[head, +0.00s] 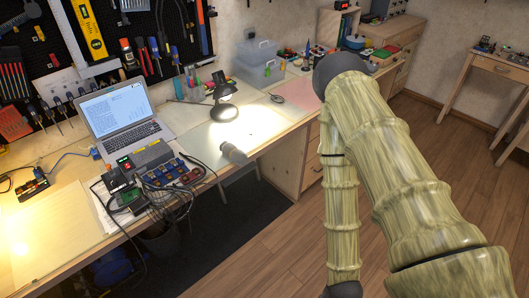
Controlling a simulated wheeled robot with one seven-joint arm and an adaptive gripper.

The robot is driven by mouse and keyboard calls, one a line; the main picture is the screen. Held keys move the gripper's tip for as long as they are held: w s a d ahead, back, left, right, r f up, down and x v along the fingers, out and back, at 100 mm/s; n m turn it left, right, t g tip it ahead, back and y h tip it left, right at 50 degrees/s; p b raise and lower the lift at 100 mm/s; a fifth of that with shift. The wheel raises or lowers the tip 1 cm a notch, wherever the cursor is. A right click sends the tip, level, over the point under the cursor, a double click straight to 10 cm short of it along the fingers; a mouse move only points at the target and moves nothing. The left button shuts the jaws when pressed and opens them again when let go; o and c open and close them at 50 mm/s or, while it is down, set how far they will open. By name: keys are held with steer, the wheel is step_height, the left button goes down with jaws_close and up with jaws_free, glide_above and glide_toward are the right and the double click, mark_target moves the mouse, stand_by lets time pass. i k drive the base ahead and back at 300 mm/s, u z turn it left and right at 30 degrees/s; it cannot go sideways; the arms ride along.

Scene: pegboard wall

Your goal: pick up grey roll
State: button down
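A small dark grey, rounded object (234,153), which looks like the grey roll, lies near the front edge of the workbench (200,150). It is just in front of the lit desk lamp, on the pale mat. Its exact shape is too small to tell. My arm fills the right side of the head view, bending at a dark joint and running down past the bottom edge. My gripper is out of the frame, so what it holds is hidden.
A black desk lamp (224,112) stands behind the grey object. To its left are electronics with tangled cables (160,180) and an open laptop (120,115). Clear boxes (258,62) stand farther back. The mat right of the grey object is mostly clear.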

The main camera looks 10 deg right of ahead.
mark_target(230, 150)
steer(key=u, duration=3.05)
steer(key=k, duration=1.25)
steer(key=z, duration=1.45)
steer(key=i, duration=0.5)
steer(key=z, duration=0.05)
